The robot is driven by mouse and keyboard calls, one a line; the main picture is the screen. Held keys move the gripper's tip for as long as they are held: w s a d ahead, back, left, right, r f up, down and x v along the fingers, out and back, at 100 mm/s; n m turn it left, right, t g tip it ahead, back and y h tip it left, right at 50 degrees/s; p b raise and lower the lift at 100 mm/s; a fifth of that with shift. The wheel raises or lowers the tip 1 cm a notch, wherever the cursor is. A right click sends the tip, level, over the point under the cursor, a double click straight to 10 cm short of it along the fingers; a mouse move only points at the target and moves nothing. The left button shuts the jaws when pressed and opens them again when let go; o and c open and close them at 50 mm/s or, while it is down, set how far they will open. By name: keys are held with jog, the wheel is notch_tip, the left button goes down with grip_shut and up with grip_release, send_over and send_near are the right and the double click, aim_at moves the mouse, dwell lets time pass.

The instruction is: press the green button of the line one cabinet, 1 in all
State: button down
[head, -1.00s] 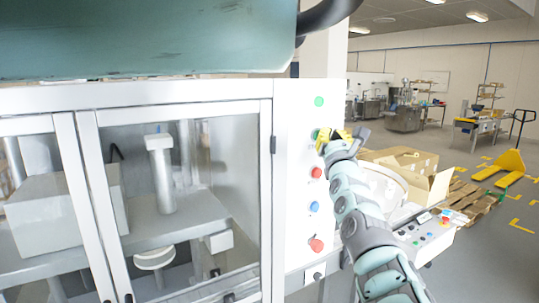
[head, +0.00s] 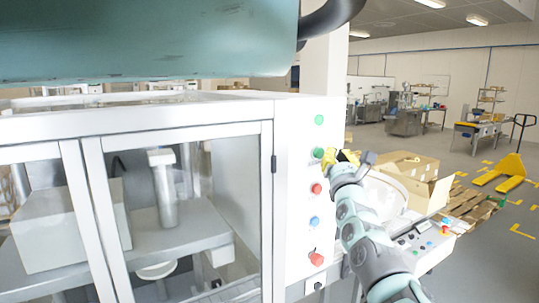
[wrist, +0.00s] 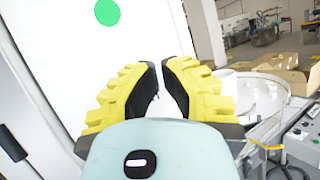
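The line one cabinet has a white control panel (head: 296,200) on its front right. A green button (head: 318,153) sits below a flat green disc (head: 319,119). My gripper (head: 330,158), with yellow fingers, is at the button's height, just right of it; I cannot tell whether it touches. In the wrist view the two fingertips (wrist: 158,64) are nearly together, with a narrow gap and nothing held. A flat green disc (wrist: 107,12) shows up and left of them, apart from the tips. I see no second green spot there, and the fingers hide part of the panel.
Below the green button are a red button (head: 316,188), a blue one (head: 314,222) and a larger red knob (head: 316,259). Glass doors (head: 185,210) are left. Cardboard boxes (head: 412,170) on a pallet and a small control box (head: 425,245) stand right.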

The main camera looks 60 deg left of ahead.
jog(key=d+p, duration=0.4)
jog(key=shift+s+d, duration=0.15)
jog(key=shift+d, duration=0.2)
dwell(0.8)
